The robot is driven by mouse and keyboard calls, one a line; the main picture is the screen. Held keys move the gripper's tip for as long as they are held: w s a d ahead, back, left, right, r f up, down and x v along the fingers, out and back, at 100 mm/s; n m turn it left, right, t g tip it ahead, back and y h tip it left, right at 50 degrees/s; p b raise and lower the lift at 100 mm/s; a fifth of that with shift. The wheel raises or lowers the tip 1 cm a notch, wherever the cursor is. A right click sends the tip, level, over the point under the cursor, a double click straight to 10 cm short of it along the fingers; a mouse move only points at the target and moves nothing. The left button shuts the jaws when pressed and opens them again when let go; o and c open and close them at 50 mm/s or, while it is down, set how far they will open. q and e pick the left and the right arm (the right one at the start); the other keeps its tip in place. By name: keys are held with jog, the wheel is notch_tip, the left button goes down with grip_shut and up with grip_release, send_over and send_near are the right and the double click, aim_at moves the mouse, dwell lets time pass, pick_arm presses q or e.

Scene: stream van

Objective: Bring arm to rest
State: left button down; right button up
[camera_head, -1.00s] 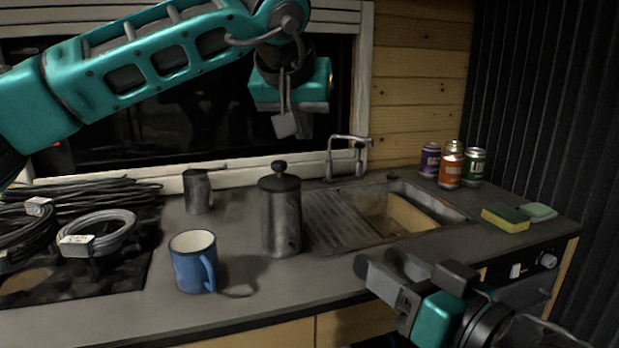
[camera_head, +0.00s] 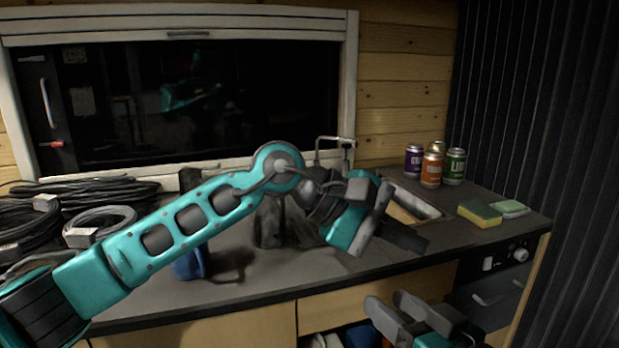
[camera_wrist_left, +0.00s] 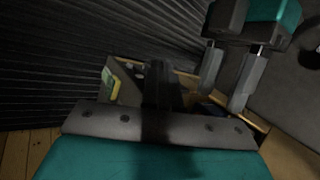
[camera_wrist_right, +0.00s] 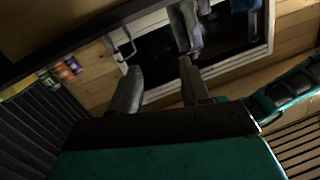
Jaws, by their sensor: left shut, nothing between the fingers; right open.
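My left arm reaches in from the left across the counter in the head view. My right gripper (camera_head: 386,302) is low at the bottom of the head view, in front of the cabinets, below the left gripper. It is open and empty; its two spread fingers also show in the right wrist view (camera_wrist_right: 160,78) and the left wrist view (camera_wrist_left: 228,80).
Cans (camera_head: 432,170), a sponge (camera_head: 480,213) and cable coils (camera_head: 100,222) lie on the counter (camera_head: 262,283). An open compartment (camera_head: 345,338) shows below.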

pick_arm(q)
jog(key=s+a+f+m+t+y+p, duration=0.2)
jog(key=a+f+m+t+y+p, duration=0.25)
jog(key=a+f+m+t, duration=1.5)
jog(key=s+a+f+n+g+y, duration=0.5)
jog(key=s+a+f+n+g, duration=0.3)
jog(key=s+a+f+n, duration=0.3)
notch_tip(320, 180, down, 4)
jog(key=s+n, duration=0.1)
jog(key=s, duration=0.1)
jog(key=shift+s+n+y, duration=0.3)
jog(key=shift+n+y, duration=0.05)
pick_arm(e)
jog(key=s+d+f+g+h, duration=0.2)
jog(key=s+f, duration=0.4)
jog(key=f, duration=0.6)
jog(key=s+d+f+g+h, duration=0.2)
jog(key=s+f, duration=0.5)
jog(key=f, duration=0.5)
jog(key=shift+s+d+f+m+h, duration=0.15)
jog(key=shift+d+f+m+h, duration=0.15)
jog(key=shift+d+h, duration=0.6)
pick_arm(q)
jog(key=shift+r+g, duration=0.1)
jog(key=shift+g, duration=0.15)
pick_arm(e)
jog(key=shift+d, duration=0.1)
